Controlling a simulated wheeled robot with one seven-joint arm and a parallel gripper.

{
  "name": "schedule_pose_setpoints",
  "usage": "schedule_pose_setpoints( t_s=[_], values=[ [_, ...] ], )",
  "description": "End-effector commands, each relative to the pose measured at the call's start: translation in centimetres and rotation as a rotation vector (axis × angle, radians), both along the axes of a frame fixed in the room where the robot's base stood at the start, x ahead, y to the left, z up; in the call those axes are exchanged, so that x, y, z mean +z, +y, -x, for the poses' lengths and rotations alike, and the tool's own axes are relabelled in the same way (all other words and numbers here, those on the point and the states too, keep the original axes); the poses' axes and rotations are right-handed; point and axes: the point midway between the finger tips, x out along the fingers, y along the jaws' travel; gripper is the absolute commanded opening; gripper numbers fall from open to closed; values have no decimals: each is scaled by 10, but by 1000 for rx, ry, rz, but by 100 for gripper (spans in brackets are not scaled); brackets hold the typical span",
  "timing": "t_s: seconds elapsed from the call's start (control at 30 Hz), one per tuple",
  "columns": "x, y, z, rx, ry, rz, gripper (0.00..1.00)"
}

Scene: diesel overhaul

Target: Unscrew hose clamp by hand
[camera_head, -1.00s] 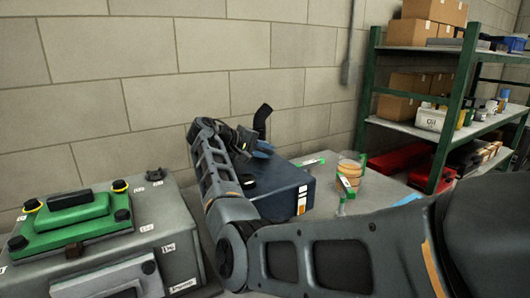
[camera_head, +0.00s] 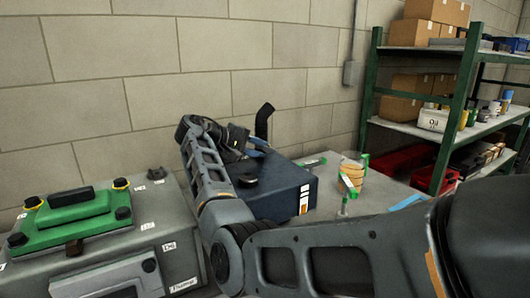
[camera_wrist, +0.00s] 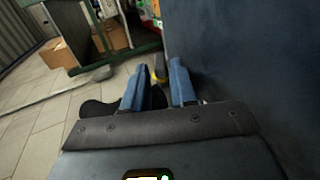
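A dark blue box-shaped unit (camera_head: 280,190) stands on the bench, with a black hose (camera_head: 263,122) rising behind it. A black rounded part (camera_wrist: 96,112) lies beyond the left finger. The hose clamp itself cannot be made out.
A grey cabinet with a green-topped device (camera_head: 75,212) stands at left. An orange-brown stack (camera_head: 351,176) and green-ended pieces lie on the bench at right. A green-framed shelf (camera_head: 452,110) with boxes stands further right. The dark blue wall (camera_wrist: 250,60) is close beside my right finger.

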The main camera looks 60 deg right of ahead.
Motion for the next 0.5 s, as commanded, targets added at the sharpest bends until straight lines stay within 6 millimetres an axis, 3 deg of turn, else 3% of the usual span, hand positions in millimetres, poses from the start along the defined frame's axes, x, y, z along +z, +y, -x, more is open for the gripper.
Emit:
schedule_pose_setpoints(
  t_s=[0.2,0.5],
  values=[
    [12,26,-16,1,-1,1,27],
    [18,36,-22,0,-1,0,27]
  ],
)
